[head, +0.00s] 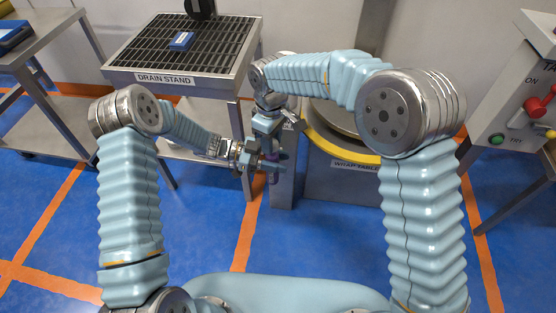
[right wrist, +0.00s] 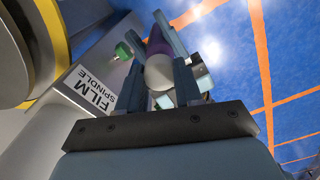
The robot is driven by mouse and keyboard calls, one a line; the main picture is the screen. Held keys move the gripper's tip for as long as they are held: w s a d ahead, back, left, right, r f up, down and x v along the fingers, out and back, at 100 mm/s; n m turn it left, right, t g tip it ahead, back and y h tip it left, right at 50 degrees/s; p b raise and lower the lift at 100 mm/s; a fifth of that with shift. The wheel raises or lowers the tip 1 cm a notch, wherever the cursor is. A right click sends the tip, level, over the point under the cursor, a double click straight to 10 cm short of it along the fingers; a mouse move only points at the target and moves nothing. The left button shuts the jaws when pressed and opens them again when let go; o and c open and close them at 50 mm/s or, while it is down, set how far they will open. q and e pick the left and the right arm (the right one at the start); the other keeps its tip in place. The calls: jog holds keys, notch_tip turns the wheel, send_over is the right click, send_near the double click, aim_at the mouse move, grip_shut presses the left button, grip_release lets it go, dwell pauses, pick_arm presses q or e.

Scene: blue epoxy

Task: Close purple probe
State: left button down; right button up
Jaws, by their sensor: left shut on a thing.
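The purple probe (head: 273,178) hangs roughly upright between my two grippers in the head view, partly hidden by their fingers. My left gripper (head: 275,163) comes in from the left and is shut on the probe's body. My right gripper (head: 268,138) points down from above it. In the right wrist view, the right fingers (right wrist: 160,75) lie close against both sides of a pale rounded end piece (right wrist: 158,72). The purple part (right wrist: 157,40) shows beyond this piece. Whether the pale piece is a separate cap, and whether it is fully seated, I cannot tell.
A wrap table with a yellow rim (head: 335,148) is close behind my grippers. A control panel (head: 515,125) stands at the right. Blue floor (head: 210,220) is open below.

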grip_shut()
jog(key=o, duration=1.1)
grip_release()
notch_tip(320, 180, up, 12)
